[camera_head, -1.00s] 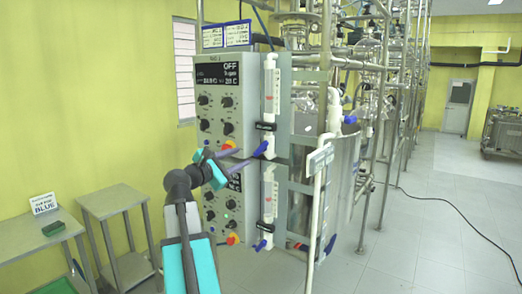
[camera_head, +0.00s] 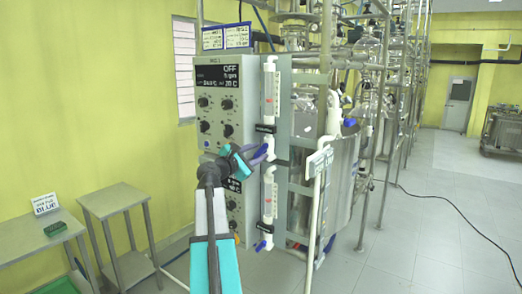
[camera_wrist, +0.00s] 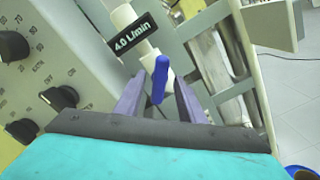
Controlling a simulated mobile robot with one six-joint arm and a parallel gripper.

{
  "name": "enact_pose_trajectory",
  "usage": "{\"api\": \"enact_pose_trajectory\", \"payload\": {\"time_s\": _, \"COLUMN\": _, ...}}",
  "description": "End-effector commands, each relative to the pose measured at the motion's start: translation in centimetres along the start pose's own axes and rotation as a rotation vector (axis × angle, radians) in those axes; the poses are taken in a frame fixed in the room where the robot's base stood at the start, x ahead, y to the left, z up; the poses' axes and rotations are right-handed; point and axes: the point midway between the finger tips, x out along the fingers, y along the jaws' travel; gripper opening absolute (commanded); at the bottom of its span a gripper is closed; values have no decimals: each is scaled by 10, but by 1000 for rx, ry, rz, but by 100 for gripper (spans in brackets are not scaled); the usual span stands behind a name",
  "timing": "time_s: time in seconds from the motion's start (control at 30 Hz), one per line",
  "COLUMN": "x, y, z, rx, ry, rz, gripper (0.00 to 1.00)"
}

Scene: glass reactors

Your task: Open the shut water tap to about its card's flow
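The upper white flow tube (camera_head: 270,92) stands on the right edge of the control panel, with a black card (camera_head: 265,128) on it. In the wrist view the card (camera_wrist: 134,36) reads 4.0 L/min. Below the card is the tap's blue lever (camera_wrist: 158,80), pointing toward the wrist camera along the gripper. My gripper (camera_wrist: 160,88) is open, with one purple-grey finger on each side of the lever and visible gaps to both. In the head view my gripper (camera_head: 262,152) is at the upper tap and partly hides the lever. The water level in the tube is too small to read.
The grey control panel (camera_head: 216,100) with black knobs is left of the tube, its display showing OFF. A lower flow tube (camera_head: 269,195) has its own blue tap (camera_head: 261,246). A white pipe (camera_head: 316,210) stands right. A small table (camera_head: 118,200) is at left.

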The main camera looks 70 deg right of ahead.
Motion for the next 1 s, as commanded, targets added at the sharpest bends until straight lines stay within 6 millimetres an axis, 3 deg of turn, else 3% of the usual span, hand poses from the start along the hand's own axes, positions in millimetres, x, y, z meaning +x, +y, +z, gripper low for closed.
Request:
{"api": "enact_pose_trajectory", "payload": {"time_s": 0.2, "x": 21, "y": 1, "z": 0, "rx": 0, "ry": 1, "rz": 0, "gripper": 36}}
{"api": "enact_pose_trajectory", "payload": {"time_s": 0.6, "x": 24, "y": 0, "z": 0, "rx": 1, "ry": 0, "rz": 0, "gripper": 36}}
{"api": "enact_pose_trajectory", "payload": {"time_s": 0.83, "x": 24, "y": 0, "z": 0, "rx": 1, "ry": 0, "rz": 0, "gripper": 0}}
{"api": "enact_pose_trajectory", "payload": {"time_s": 1.0, "x": 24, "y": -1, "z": -1, "rx": 11, "ry": 0, "rz": -1, "gripper": 0}}
